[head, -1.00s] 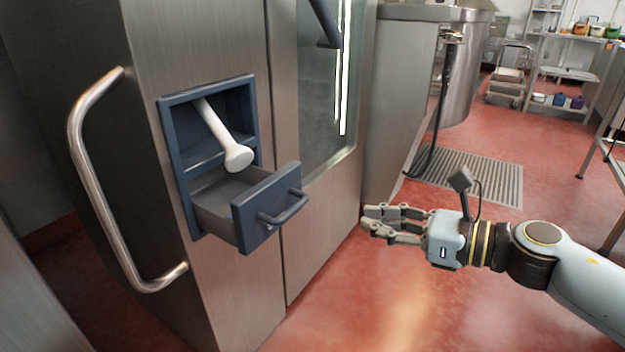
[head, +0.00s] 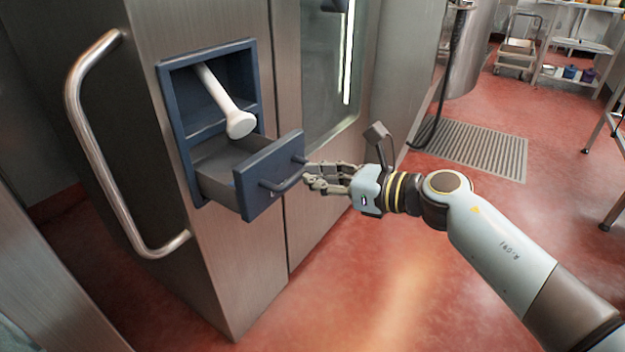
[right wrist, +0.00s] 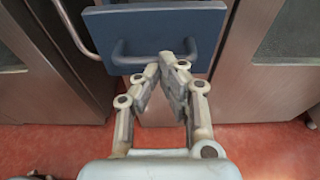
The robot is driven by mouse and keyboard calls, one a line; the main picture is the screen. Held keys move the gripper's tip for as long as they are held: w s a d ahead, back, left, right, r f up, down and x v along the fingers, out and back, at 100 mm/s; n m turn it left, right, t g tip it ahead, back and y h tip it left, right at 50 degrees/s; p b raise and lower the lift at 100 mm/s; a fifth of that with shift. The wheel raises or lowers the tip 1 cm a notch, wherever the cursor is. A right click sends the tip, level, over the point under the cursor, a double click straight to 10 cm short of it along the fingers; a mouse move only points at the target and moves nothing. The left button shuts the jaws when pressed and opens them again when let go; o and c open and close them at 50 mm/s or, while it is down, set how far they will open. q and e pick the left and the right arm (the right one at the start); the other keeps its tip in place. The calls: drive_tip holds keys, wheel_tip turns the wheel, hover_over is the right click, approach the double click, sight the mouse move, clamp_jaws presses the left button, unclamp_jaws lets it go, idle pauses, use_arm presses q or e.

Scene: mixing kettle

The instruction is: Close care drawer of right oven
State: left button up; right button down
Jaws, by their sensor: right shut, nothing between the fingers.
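The care drawer (head: 268,178) is a blue drawer with a bar handle (head: 284,182), pulled out of the lower part of a blue housing in the steel oven (head: 232,275). Its front also shows in the right wrist view (right wrist: 190,22), with the handle across its lower part. My right gripper (head: 308,176) is shut and empty, with its fingertips close to the right end of the drawer front. In the right wrist view the fingertips (right wrist: 170,58) meet just below or at the handle; I cannot tell whether they touch it. My left gripper is not in view.
A white spray-like nozzle (head: 238,122) hangs out of the upper compartment above the drawer. A long curved door handle (head: 92,150) stands to the left. A floor grate (head: 470,148) lies at the right. The red floor (head: 400,290) in front is clear.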

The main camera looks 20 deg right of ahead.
sight(281, 167)
drive_tip(key=shift+w+a+f, duration=0.1)
drive_tip(key=shift+w+a, duration=0.25)
drive_tip(key=shift+w, duration=0.05)
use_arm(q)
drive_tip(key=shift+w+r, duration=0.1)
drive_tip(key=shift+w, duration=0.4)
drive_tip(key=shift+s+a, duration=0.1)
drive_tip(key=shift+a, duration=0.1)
